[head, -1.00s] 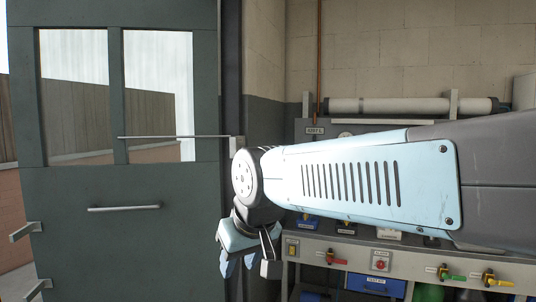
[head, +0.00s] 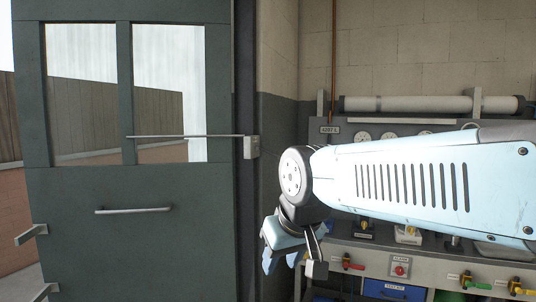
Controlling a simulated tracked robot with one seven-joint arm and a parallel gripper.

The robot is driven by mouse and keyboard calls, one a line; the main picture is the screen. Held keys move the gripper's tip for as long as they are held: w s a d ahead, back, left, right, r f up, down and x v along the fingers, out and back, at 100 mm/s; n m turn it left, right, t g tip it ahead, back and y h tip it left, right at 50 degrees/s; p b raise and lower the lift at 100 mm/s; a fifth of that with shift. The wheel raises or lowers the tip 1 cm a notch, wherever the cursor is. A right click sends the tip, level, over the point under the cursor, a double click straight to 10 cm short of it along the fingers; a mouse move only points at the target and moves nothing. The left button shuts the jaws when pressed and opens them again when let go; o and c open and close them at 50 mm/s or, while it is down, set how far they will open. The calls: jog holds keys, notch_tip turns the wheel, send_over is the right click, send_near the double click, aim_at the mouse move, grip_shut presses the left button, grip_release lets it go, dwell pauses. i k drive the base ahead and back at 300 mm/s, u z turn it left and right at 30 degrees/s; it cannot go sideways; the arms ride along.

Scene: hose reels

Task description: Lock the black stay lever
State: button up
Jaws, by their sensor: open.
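The grey-green door (head: 140,240) stands at the left with a thin stay rod (head: 190,136) across its window. The rod ends at a small pale grey bracket (head: 251,147) by the door frame. I cannot make out a black lever on it at this size. My gripper (head: 283,262) hangs below my wrist, pointing down, to the right of the bracket and lower in the picture. My forearm covers part of the wall and bench behind.
A pull handle (head: 133,210) and two brackets at the lower left stick out from the door. A bench (head: 440,262) with coloured valves and a red button (head: 400,269) stands at the right. A white pipe roll (head: 430,104) hangs above it.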

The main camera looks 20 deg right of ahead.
aim_at(270, 152)
jog(key=z, duration=0.55)
jog(key=k, duration=1.3)
jog(key=z, duration=0.4)
jog(key=i, duration=2.15)
jog(key=u, duration=0.65)
